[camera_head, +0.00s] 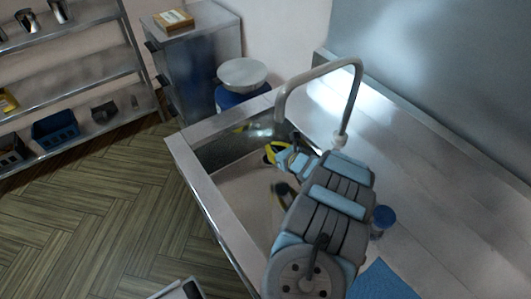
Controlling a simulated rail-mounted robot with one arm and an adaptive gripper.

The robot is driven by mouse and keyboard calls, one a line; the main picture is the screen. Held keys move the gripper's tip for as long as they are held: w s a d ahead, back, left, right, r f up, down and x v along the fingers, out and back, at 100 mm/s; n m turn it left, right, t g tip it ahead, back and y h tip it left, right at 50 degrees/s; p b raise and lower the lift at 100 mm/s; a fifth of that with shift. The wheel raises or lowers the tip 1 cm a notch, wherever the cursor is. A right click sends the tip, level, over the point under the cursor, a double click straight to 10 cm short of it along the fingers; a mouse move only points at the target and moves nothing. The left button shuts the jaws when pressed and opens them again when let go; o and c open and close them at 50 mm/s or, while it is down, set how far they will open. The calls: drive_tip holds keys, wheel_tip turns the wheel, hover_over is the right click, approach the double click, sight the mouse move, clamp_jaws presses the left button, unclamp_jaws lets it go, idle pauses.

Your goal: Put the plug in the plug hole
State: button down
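The steel sink basin (240,203) lies in the middle of the view, under a curved tap (321,74). My arm reaches over the basin from the lower right. A dark shape with yellow (284,191) shows lower in the basin beside my arm, perhaps a reflection. I cannot make out the plug or the plug hole; my arm covers part of the basin.
A small blue round item (383,217) stands on the counter right of my arm, near a blue cloth or mat (382,282). A blue bin with a pale round lid (242,73) and a cabinet (197,55) stand behind. Shelves (75,70) are at left. The counter's right is clear.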

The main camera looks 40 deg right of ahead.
drive_tip(key=w+f+b, duration=0.1)
drive_tip(key=w+d+f+b, duration=0.1)
drive_tip(key=w+f+b, duration=0.1)
drive_tip(key=w+d+f+b, duration=0.1)
drive_tip(key=w+f, duration=0.1)
drive_tip(key=shift+w+d+f, duration=0.1)
drive_tip(key=shift+d+f, duration=0.1)
drive_tip(key=shift+d, duration=0.05)
drive_tip(key=shift+w+d+f+b, duration=0.2)
drive_tip(key=shift+w+f+b, duration=0.45)
drive_tip(key=shift+b, duration=0.25)
drive_tip(key=shift+w+d+f+b, duration=0.15)
drive_tip(key=shift+w+f+b, duration=0.2)
drive_tip(key=shift+f+b, duration=0.95)
drive_tip(key=shift+f, duration=0.5)
drive_tip(key=shift+f, duration=0.2)
drive_tip(key=c, duration=1.2)
unclamp_jaws()
drive_tip(key=shift+c, duration=0.2)
